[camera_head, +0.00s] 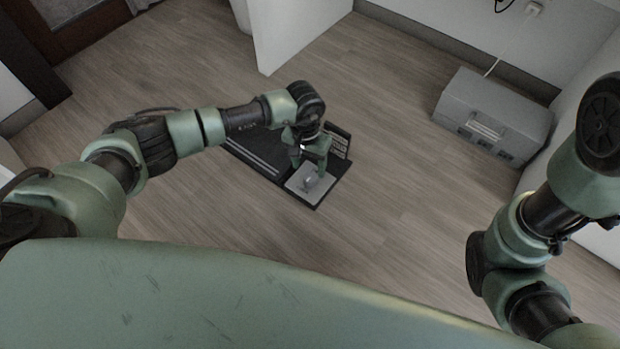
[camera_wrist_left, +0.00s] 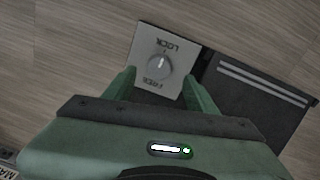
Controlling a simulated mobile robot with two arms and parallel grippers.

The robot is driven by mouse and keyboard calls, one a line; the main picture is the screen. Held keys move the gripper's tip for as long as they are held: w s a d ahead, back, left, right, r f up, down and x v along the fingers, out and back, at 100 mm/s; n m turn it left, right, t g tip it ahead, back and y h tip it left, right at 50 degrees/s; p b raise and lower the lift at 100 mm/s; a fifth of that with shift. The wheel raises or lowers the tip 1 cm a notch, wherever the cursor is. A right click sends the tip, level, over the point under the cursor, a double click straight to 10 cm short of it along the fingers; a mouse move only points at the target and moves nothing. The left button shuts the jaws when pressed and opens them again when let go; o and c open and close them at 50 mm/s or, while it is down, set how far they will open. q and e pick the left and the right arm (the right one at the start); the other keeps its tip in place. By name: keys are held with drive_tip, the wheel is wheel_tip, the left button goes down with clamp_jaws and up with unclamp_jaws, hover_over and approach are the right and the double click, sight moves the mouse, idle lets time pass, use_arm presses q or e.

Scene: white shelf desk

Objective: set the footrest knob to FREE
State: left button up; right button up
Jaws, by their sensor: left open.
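The footrest (camera_head: 262,152) is a dark flat board on the floor, with light stripes that also show in the left wrist view (camera_wrist_left: 265,85). At its near right end is a light grey plate (camera_head: 298,184) carrying a round grey knob (camera_head: 311,181). In the left wrist view the knob (camera_wrist_left: 159,67) sits between the words LOCK and FREE, and its white mark points toward LOCK. My left gripper (camera_head: 314,172) is over the plate. Its open fingers (camera_wrist_left: 161,80) stand on either side of the knob, apart from it. My right arm shows at the right, but its gripper is out of view.
A grey box (camera_head: 494,115) with a cable stands on the floor at the right, near the wall. A white panel (camera_head: 290,32) stands behind the footrest. The wooden floor around the footrest is mostly clear.

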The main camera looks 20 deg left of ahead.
sight(310, 177)
use_arm(q)
drive_tip(key=f+b, duration=0.2)
drive_tip(key=f, duration=0.3)
drive_tip(key=shift+d, duration=0.2)
drive_tip(key=shift+c, duration=0.4)
clamp_jaws()
drive_tip(key=shift+r, duration=0.1)
